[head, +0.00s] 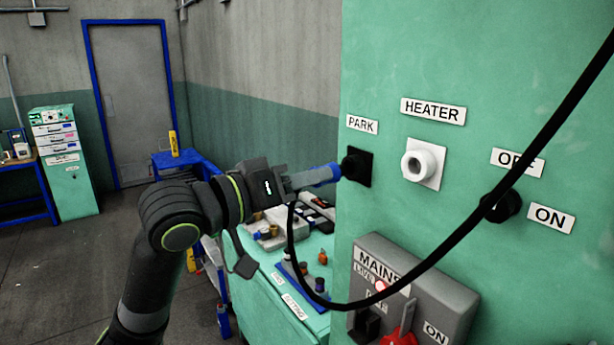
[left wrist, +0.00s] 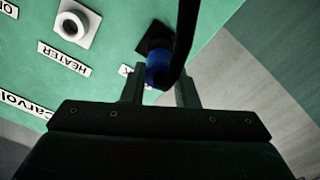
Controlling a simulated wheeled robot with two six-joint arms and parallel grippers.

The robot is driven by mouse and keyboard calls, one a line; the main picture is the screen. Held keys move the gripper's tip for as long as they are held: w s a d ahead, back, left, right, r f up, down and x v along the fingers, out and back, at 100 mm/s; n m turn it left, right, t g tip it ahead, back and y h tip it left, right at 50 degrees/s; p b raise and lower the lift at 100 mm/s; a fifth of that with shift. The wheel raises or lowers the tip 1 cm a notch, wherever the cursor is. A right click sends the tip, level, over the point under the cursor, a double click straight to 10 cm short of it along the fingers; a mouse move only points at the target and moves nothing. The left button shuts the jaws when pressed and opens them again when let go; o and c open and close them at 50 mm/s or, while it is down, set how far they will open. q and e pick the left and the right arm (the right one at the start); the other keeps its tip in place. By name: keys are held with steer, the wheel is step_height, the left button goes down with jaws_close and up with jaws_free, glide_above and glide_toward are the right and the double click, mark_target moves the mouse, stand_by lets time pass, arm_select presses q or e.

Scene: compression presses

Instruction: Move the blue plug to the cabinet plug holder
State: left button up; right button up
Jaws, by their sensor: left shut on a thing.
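The blue plug (head: 318,176) is held in my left gripper (head: 287,184), its front end at the black socket (head: 357,167) under the PARK label. I cannot tell how far it sits in that socket. In the left wrist view the blue plug (left wrist: 158,70) shows between the fingers (left wrist: 160,92), against the black socket (left wrist: 155,38). A black cable (head: 440,248) hangs from the plug in a loop and rises to the upper right. The white HEATER socket (head: 422,163) is empty, to the right of the PARK socket. My right gripper is not in view.
The green cabinet (head: 540,80) fills the right side. It carries a black OFF/ON knob (head: 502,205) and a grey MAINS box (head: 440,290) with a red switch below. A green bench (head: 262,285) with small parts stands below my left arm. Open floor lies left.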

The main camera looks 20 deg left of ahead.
arm_select(q)
steer(key=shift+p, duration=0.6)
stand_by(1.0)
steer(key=shift+x, duration=1.45)
steer(key=o, duration=1.1)
steer(key=shift+w+d, duration=0.1)
steer(key=shift+w, duration=0.05)
